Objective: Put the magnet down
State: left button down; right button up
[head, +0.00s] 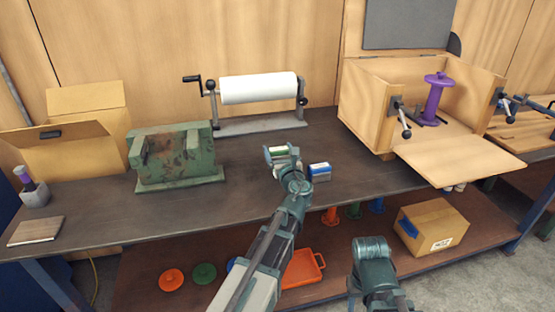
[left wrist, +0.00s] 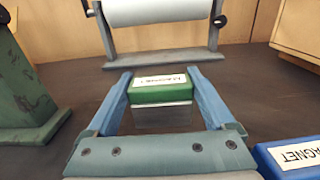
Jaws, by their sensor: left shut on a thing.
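A green magnet block with a white label (left wrist: 161,84) is between the blue-grey fingers of my left gripper (left wrist: 158,92), which is shut on it. In the head view my left gripper (head: 281,153) holds the green magnet (head: 278,150) over the middle of the dark workbench (head: 250,180). I cannot tell whether its underside touches the bench. A blue magnet block (head: 320,170) with a white label stands just right of the gripper, and it also shows in the left wrist view (left wrist: 290,158). Part of my right arm shows at the bottom, but its gripper is not visible.
A green vise-like block (head: 175,155) stands to the left. A white roller (head: 258,88) on a stand is behind. An open wooden box (head: 375,115) with a purple flanged pipe (head: 437,95) is at the right. Bench between block and gripper is clear.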

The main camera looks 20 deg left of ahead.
aim_at(279, 158)
pick_arm(q)
notch_tip(279, 158, down, 4)
jog(key=b, duration=0.3)
jog(key=shift+r, duration=0.35)
grip_release()
